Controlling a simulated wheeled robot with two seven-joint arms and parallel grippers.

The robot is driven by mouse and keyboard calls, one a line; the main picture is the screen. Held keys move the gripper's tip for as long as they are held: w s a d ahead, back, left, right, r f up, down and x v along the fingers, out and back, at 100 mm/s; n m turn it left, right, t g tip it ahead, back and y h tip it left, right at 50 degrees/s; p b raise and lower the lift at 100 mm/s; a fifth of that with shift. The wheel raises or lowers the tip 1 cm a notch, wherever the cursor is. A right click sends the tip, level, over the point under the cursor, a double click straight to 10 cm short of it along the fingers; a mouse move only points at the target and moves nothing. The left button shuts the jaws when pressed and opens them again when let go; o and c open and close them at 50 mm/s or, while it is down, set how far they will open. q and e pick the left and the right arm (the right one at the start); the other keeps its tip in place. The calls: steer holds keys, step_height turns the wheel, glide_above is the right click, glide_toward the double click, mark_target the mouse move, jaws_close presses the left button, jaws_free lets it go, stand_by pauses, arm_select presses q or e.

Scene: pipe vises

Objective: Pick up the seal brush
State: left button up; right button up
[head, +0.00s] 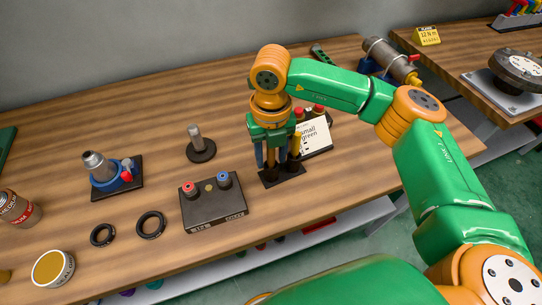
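My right gripper (275,150) points down over a small dark stand (284,180) near the middle of the table. Slim upright handles, one bluish and others brown, show between and beside its green fingers. I cannot tell which of them is the seal brush, or whether the fingers are closed on one; the gripper body hides their tops. My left gripper is not in view.
A grey post on a round base (199,144), a blue vise (108,174), black rings (151,224) and an open tin (53,268) stand farther left.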

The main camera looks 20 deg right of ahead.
jaws_close()
step_height(320, 180, up, 10)
steer(key=shift+r+b, duration=0.1)
steer(key=shift+b, duration=0.55)
